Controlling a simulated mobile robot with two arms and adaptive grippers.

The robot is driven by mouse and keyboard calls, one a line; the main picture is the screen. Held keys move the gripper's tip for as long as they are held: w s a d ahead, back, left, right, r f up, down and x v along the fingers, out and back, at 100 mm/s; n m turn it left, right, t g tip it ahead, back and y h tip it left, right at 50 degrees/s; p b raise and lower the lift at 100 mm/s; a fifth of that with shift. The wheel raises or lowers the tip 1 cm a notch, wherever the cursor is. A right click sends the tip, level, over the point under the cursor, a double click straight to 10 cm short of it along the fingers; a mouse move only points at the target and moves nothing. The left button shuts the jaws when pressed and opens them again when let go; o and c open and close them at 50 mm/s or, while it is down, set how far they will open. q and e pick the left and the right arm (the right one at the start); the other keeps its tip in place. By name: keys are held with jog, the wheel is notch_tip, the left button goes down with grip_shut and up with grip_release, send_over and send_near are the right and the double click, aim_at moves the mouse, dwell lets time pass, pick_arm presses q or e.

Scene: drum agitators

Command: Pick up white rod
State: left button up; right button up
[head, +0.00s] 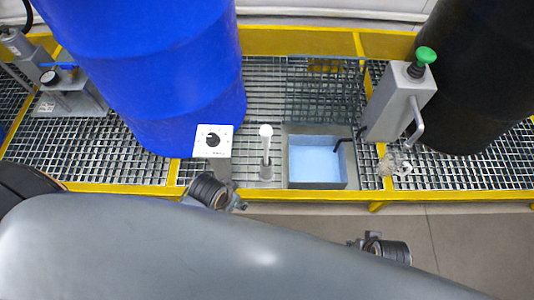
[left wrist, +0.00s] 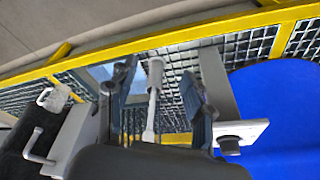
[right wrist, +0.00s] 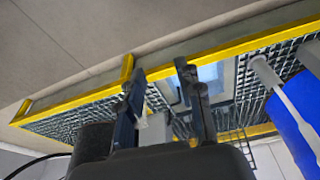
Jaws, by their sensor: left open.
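The white rod (head: 266,146) stands upright with a round white top, its foot at a grey holder beside the light-blue basin. My left gripper (head: 236,203) is at the platform's front edge, to the left of and nearer than the rod. In the left wrist view, the rod (left wrist: 151,102) shows in the gap between the open fingers (left wrist: 158,82); contact is not visible. My right gripper (head: 360,243) is farther right, in front of the platform. In the right wrist view its fingers (right wrist: 162,72) are apart, and the rod (right wrist: 277,90) is off to their right.
A blue drum (head: 165,70) stands left of the rod, a black drum (head: 475,80) at the right. A white box with a black knob (head: 213,141) is close to the left gripper. The basin (head: 317,162) and a grey post with green button (head: 400,100) stand right. Yellow rails edge the grating.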

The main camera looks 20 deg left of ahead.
pick_arm(q)
jog(key=w+d+r+m+h+b, duration=0.3)
jog(key=w+d+r+m, duration=0.75)
jog(key=m, duration=0.45)
notch_tip(320, 180, up, 5)
jog(key=m+g+y, duration=0.3)
jog(key=m+y, duration=0.1)
jog(key=m, duration=1)
send_over(266, 129)
jog(key=shift+s+d+r, duration=0.1)
jog(key=shift+r, duration=0.05)
pick_arm(e)
jog(key=s+f, duration=0.3)
jog(key=f, duration=1.3)
pick_arm(q)
notch_tip(266, 129, down, 8)
jog(key=shift+r+b, duration=0.25)
jog(key=shift+b, duration=0.75)
notch_tip(266, 129, down, 5)
jog(key=shift+f+b, duration=0.1)
jog(key=shift+b, duration=0.6)
jog(key=shift+f, duration=0.5)
grip_shut()
pick_arm(e)
jog(key=w+r, duration=0.3)
jog(key=r, duration=0.7)
jog(key=shift+r, duration=0.25)
